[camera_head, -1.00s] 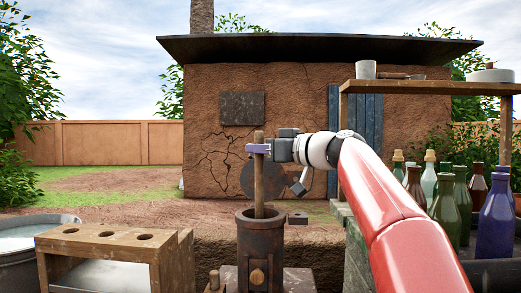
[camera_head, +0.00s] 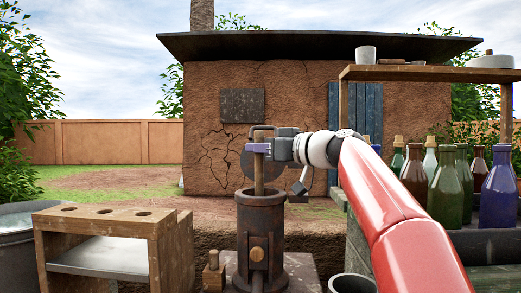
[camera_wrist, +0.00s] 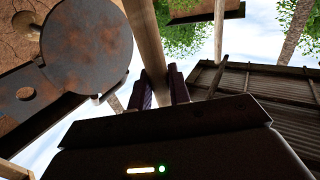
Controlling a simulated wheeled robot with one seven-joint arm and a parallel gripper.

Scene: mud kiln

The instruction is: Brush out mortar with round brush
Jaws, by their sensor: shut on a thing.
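My gripper (camera_head: 258,149) is shut on the wooden handle of the round brush (camera_head: 259,175), which stands upright. The handle also shows between the fingers in the wrist view (camera_wrist: 146,45). The handle's lower part goes down into the open top of a rusty cylindrical mortar (camera_head: 262,228), so the brush head is hidden inside. The mortar has a round wooden knob on its front. My gripper is above the mortar's rim and apart from it.
A wooden rack with round holes (camera_head: 105,218) stands to the left. Several bottles (camera_head: 450,190) stand on the right under a shelf (camera_head: 430,73). A pail rim (camera_head: 352,283) shows at the bottom. The mud kiln (camera_head: 300,100) is behind.

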